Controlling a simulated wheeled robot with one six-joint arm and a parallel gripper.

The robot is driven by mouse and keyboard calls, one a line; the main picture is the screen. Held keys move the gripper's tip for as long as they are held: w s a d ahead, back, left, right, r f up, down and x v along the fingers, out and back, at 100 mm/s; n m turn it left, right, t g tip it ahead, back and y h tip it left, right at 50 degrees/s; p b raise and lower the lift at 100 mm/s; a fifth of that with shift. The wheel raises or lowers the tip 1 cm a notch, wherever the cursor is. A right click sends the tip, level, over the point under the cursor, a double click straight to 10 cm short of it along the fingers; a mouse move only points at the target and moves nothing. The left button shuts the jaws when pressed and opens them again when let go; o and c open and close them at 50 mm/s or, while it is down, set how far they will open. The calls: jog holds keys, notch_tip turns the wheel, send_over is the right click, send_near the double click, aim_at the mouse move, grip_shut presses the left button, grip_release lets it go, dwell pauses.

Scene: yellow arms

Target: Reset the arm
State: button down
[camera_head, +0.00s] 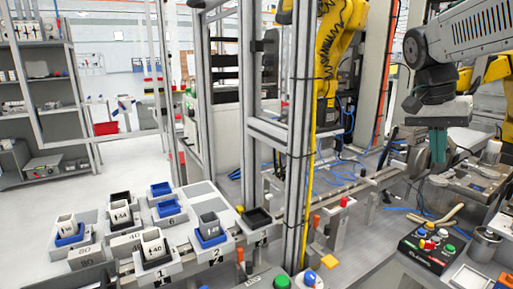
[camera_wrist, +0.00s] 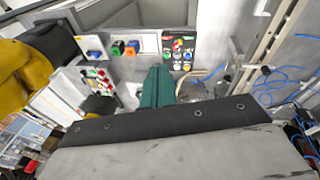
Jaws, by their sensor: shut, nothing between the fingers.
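My grey arm (camera_head: 470,35) reaches in from the upper right in the head view. My gripper (camera_head: 438,162) hangs at its end, with green fingers pointing down over the right side of the workbench. The fingers are together and hold nothing. In the wrist view my gripper (camera_wrist: 158,72) shows as green fingers side by side in the middle, with its dark body edge across the lower part. The fingertips look apart from the things below, though the exact height cannot be told.
A black button box (camera_head: 428,248) lies below my gripper; it also shows in the wrist view (camera_wrist: 179,50). Numbered trays with small boxes (camera_head: 158,258) stand at the lower left. A metal frame post (camera_head: 298,130) and a yellow robot arm (camera_head: 335,45) stand behind. A metal fixture (camera_head: 475,180) is at right.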

jog(key=s+a+f+n+y, duration=0.1)
jog(key=s+a+f+n, duration=0.2)
jog(key=s, duration=0.4)
jog(key=s+a+f+n+t+y, duration=0.1)
jog(key=s+a+f+n, duration=0.2)
jog(key=s, duration=0.5)
jog(key=s+a+f+n+t, duration=0.1)
jog(key=s+a+f+n, duration=0.3)
jog(key=s+f, duration=0.3)
jog(key=shift+s+a+y, duration=0.3)
jog(key=shift+a+y, duration=0.1)
jog(key=shift+a, duration=0.1)
